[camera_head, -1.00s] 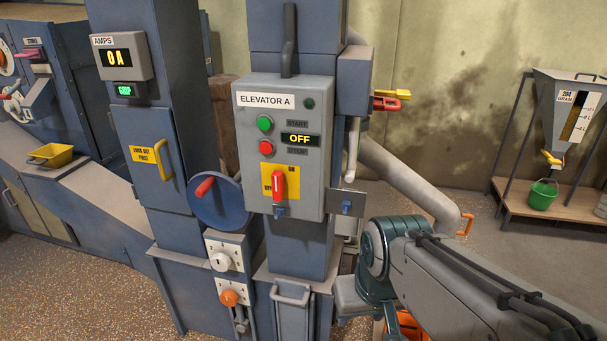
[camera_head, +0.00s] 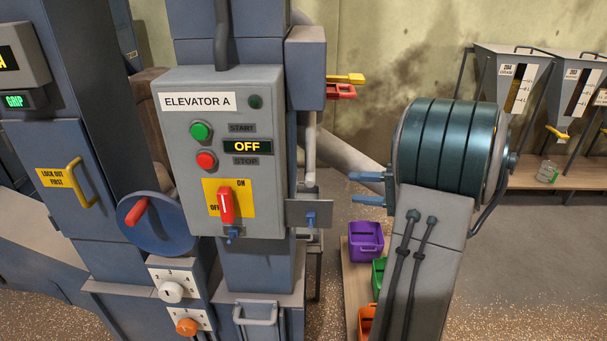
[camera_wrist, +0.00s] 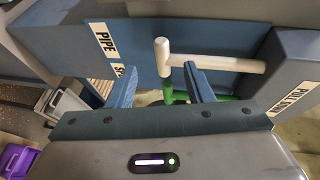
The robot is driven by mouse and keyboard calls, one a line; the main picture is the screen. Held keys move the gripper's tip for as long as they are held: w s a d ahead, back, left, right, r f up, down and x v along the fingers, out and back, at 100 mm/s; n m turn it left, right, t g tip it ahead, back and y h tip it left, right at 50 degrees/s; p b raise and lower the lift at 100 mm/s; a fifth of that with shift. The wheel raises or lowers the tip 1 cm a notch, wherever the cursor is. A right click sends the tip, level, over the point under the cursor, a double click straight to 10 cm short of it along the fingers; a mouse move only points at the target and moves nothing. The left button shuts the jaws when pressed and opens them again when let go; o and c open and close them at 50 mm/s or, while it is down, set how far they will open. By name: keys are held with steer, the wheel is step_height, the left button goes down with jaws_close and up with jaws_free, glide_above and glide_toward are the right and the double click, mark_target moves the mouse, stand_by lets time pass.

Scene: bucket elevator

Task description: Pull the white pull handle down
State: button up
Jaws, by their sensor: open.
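The white pull handle (camera_head: 311,155) hangs upright below a blue-grey box on the right side of the elevator column. In the wrist view the white handle (camera_wrist: 225,63) lies crosswise, with a short cross-grip at its left end. Beside it is a label that appears to read "PULL DOWN" (camera_wrist: 305,87). My gripper (camera_head: 362,188) is open and empty, its blue fingers pointing left towards the handle, a short gap to its right. In the wrist view the cross-grip shows between the fingertips of my gripper (camera_wrist: 160,70), apparently beyond them. I see no clear contact.
The grey Elevator A panel (camera_head: 178,140) reads OFF. A small grey bracket (camera_head: 325,212) with a blue clip sticks out below the handle. Red and yellow levers (camera_head: 345,84) jut out above. A purple bin (camera_head: 366,241) stands low on a bench.

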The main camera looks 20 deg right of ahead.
mark_target(310, 181)
steer(key=shift+t, duration=0.3)
steer(key=p+x, duration=0.1)
steer(key=x, duration=0.3)
steer(key=p+x, duration=0.1)
steer(key=x, duration=0.4)
steer(key=w+d+p+x, duration=0.1)
steer(key=x, duration=0.4)
steer(key=shift+s+f+p, duration=0.1)
steer(key=shift+f+p, duration=0.05)
steer(key=shift+p, duration=0.2)
jaws_close()
steer(key=shift+f, duration=0.15)
